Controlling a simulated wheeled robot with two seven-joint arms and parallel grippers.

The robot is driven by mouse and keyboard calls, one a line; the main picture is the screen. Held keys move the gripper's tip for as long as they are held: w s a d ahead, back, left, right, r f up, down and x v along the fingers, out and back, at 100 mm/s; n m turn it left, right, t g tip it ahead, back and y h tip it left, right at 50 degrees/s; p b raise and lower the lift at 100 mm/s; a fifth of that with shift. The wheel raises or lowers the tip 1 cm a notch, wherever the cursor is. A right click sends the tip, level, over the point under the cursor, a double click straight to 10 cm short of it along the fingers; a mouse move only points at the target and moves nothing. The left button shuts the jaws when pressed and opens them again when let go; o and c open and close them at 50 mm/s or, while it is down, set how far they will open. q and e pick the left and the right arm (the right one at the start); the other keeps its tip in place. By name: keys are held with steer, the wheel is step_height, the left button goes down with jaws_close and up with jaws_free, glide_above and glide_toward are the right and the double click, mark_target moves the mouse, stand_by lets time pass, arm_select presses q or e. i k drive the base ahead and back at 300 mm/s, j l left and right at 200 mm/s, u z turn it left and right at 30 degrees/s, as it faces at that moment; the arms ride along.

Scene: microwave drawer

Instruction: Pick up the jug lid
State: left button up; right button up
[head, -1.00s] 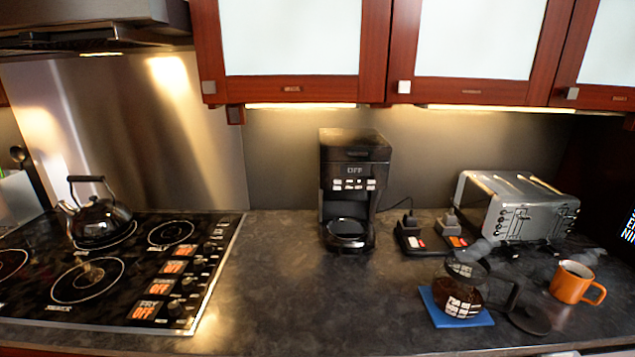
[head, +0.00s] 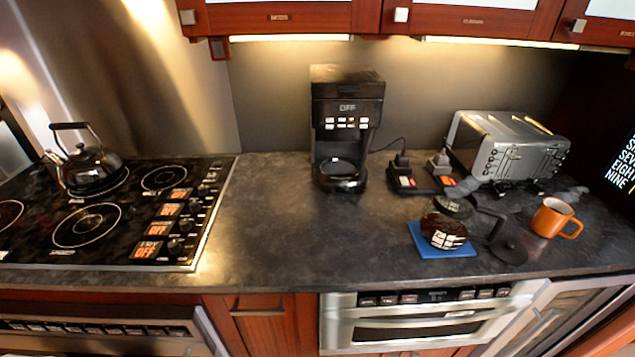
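The jug lid (head: 508,251) is a flat black disc with a small raised knob. It lies on the dark countertop to the right of the jug. The jug (head: 445,229) is dark glass with a black handle on its right side and stands on a blue mat (head: 424,248). The lid lies just below the jug's handle and is apart from the mat. Neither of my grippers shows in the head view.
An orange mug (head: 555,218) stands right of the lid. A silver toaster (head: 510,150) and a power strip (head: 420,180) are behind. The counter (head: 290,230) is clear between stove (head: 105,215) and jug.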

mark_target(508, 250)
steer(key=z, duration=1.5)
